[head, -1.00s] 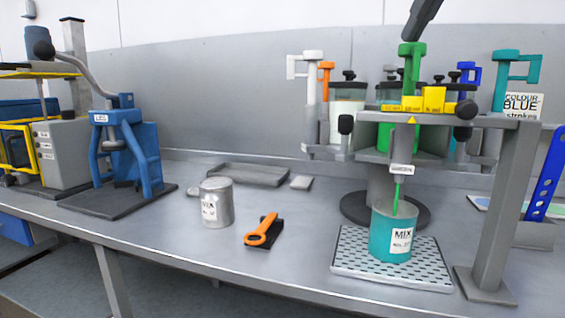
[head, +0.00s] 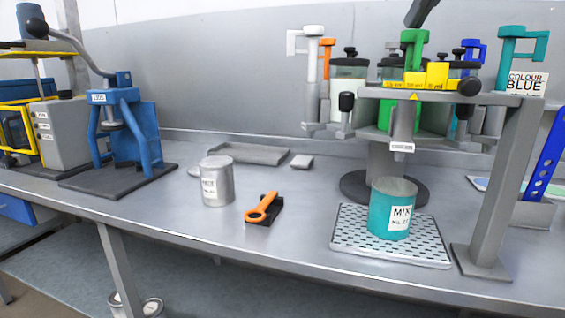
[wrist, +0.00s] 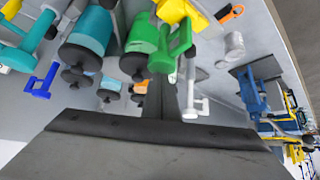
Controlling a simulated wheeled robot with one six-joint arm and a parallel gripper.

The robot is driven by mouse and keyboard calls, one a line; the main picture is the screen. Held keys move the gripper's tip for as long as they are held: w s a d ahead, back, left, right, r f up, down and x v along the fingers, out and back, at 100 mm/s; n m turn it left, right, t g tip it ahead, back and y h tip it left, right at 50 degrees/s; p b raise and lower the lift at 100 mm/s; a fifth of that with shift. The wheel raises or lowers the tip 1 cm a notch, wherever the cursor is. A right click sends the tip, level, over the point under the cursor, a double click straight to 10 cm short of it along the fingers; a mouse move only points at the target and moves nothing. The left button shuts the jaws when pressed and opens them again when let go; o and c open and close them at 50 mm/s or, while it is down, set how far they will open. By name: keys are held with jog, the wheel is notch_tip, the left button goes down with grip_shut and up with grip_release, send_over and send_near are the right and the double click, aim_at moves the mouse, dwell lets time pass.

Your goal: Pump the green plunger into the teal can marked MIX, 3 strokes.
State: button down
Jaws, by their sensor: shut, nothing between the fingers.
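The teal can marked MIX (head: 390,210) stands upright on a perforated tray (head: 345,240), below the nozzle (head: 402,135) of the green unit. The green plunger (head: 415,42) stands at the top of the rack, its handle also in the wrist view (wrist: 172,48). My gripper (head: 414,24) comes down from the top edge with its dark tip right at the plunger's top. I cannot tell whether they touch. In the wrist view my gripper (wrist: 166,95) is shut and empty beside the green handle. The can's inside is hidden.
A white plunger (head: 308,45), an orange one (head: 327,48), a blue one (head: 475,50) and a teal one (head: 520,45) flank the green one. A grey MIX can (head: 217,182), an orange tool (head: 262,208) and a blue press (head: 125,130) stand left. The bench front is clear.

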jog(key=shift+r, duration=1.8)
jog(key=shift+f, duration=0.1)
jog(key=shift+f, duration=1.85)
jog(key=shift+r, duration=1.95)
jog(key=shift+f, duration=0.2)
